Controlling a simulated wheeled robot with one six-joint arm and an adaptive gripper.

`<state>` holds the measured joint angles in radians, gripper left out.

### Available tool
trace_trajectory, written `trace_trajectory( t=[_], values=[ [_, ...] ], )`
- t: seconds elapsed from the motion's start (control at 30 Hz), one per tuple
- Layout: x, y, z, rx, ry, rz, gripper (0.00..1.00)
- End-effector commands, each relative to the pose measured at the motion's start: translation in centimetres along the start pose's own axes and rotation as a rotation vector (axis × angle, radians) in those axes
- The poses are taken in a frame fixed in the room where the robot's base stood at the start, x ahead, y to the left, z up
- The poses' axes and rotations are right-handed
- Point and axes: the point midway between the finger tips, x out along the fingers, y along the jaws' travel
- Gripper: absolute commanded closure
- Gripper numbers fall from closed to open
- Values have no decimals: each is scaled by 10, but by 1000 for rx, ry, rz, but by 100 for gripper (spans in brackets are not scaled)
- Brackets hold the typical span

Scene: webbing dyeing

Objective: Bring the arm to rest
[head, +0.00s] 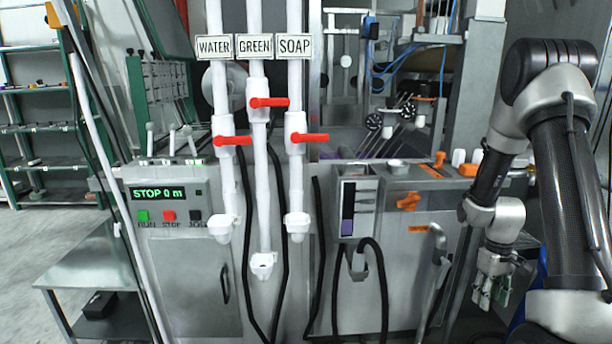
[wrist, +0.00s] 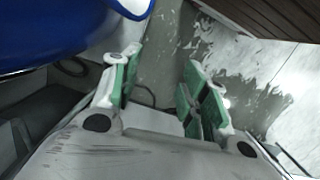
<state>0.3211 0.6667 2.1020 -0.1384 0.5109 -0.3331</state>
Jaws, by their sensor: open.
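My gripper (head: 492,290) hangs at the right of the head view, pointing down beside the machine's front. My arm rises above it at the right edge, bent at the elbow. In the wrist view my gripper (wrist: 158,88) has its two green-padded fingers apart, with nothing between them. Beyond the fingers the wrist view shows worn grey floor (wrist: 235,65).
The machine has white pipes labelled WATER (head: 222,100), GREEN (head: 256,160) and SOAP (head: 295,100), with red lever handles. A panel (head: 166,194) reads STOP 0 m. A metal handle (head: 437,270) stands left of my gripper. A blue object (wrist: 50,30) is close in the wrist view.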

Motion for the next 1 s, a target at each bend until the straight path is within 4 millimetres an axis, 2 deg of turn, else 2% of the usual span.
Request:
trace_trajectory(
  t=[0.03,0.2,0.4,0.6,0.7,0.83,1.0],
  values=[
    [-31,-12,14,49,-8,-1,55],
    [-113,-56,70,209,-37,-15,55],
    [-183,-104,136,297,-8,-23,55],
    [-227,-142,187,268,123,-20,55],
    [-246,-154,202,239,234,-11,55],
    [-269,-165,215,200,373,3,55],
    [-294,-173,221,162,499,12,55]
  ],
)
